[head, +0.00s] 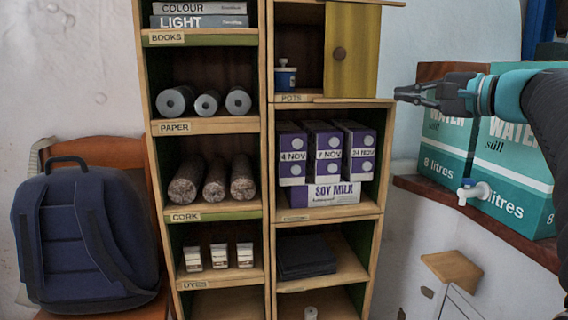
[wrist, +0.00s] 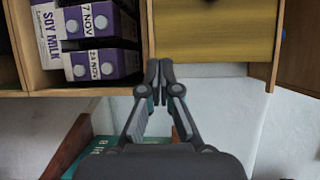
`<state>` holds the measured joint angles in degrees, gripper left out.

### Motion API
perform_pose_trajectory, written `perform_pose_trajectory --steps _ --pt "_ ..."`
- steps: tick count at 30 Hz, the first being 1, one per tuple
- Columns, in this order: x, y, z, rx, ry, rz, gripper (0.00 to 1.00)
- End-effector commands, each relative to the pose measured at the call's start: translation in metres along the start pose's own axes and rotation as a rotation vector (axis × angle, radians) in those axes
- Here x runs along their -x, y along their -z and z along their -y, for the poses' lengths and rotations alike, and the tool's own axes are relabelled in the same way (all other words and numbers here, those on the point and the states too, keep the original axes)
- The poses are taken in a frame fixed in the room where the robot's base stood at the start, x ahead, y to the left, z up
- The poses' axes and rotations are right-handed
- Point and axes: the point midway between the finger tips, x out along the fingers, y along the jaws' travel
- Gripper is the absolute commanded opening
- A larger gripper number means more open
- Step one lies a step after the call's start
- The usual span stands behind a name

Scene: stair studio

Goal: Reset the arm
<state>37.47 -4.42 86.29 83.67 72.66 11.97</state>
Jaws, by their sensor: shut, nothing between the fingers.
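My gripper (head: 402,95) is at the right in the head view, held out level toward the shelf unit. Its fingertips are just right of the unit's edge, below the yellow cupboard door (head: 352,55). In the wrist view the two fingers of my gripper (wrist: 159,66) are together at the tips and hold nothing. The tips point at the yellow door (wrist: 200,30). I cannot tell how far the tips are from the door.
A wooden shelf unit (head: 266,150) holds books, paper rolls, cork rolls and soy milk cartons (head: 329,147). A blue pot (head: 285,78) stands left of the door. Teal water boxes (head: 515,165) with a tap stand right, under my arm. A backpack (head: 80,235) sits at left.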

Motion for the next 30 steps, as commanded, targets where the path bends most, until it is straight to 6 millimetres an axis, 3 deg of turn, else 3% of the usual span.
perform_pose_trajectory --steps 3,7,12,18,24,27,30 --pt "0.003 0.016 -0.074 0.027 -0.197 -0.08 0.0" --pt "0.013 0.002 -0.153 0.11 -0.443 -0.112 0.0" --pt "0.038 -0.041 -0.242 0.28 -0.75 -0.074 0.0" --pt "0.083 -0.106 -0.324 0.584 -1.058 0.062 0.0" --pt "0.126 -0.168 -0.374 0.918 -1.221 0.23 0.0" --pt "0.133 -0.192 -0.379 1.012 -1.21 0.283 0.0" --pt "0.129 -0.207 -0.37 1.066 -1.163 0.299 0.0"
